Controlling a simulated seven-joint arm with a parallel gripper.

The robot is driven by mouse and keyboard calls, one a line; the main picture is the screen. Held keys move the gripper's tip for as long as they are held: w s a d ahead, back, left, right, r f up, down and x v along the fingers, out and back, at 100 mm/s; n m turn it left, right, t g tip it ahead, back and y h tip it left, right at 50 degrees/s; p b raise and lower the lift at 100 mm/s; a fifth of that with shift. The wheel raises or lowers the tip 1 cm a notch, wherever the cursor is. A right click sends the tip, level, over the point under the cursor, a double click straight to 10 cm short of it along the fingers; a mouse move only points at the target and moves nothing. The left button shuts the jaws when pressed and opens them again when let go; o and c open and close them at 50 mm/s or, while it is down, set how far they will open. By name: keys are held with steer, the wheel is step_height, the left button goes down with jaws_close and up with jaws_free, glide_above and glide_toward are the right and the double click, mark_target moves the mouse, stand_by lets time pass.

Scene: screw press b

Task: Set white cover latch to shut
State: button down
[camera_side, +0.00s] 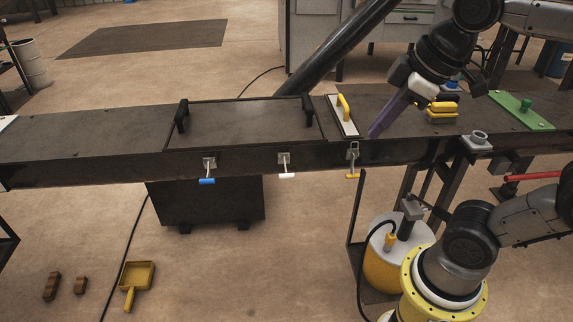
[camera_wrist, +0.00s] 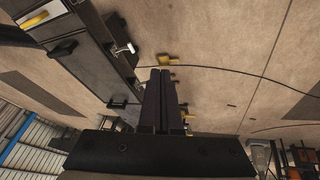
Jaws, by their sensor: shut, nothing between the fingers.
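The white cover latch (camera_side: 287,175) is on the front face of the dark beam in the side view. Its white handle hangs below a metal bracket, between the blue-handled latch (camera_side: 207,181) and the yellow-handled latch (camera_side: 352,176). A white-tipped latch, likely the same one, shows in the wrist view (camera_wrist: 128,48), left of the fingers. The dark cover (camera_side: 245,122) with two black handles lies flat above it. My gripper (camera_side: 374,134) points down near the beam's front edge, right of the yellow-handled latch and apart from the white one. Its fingers are shut and empty.
A narrow white plate with a yellow handle (camera_side: 343,107) sits just left of my gripper. Yellow blocks (camera_side: 442,112) and a green plate (camera_side: 522,111) lie to the right. The space in front of the white latch is clear. A yellow dustpan (camera_side: 137,276) lies on the floor.

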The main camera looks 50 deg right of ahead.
steer(key=w+r+n+g, duration=0.1)
steer(key=w+r+n, duration=0.15)
steer(key=w, duration=0.55)
steer(key=n+g, duration=0.2)
steer(key=g, duration=0.2)
glide_above(287, 174)
step_height(287, 174, down, 7)
steer(key=shift+m+g+y, duration=0.25)
steer(key=shift+g+y, duration=0.25)
steer(key=shift+g, duration=0.1)
step_height(287, 174, down, 22)
steer(key=shift+w+d+r, duration=0.1)
steer(key=shift+w+r, duration=0.05)
steer(key=shift+r, duration=0.05)
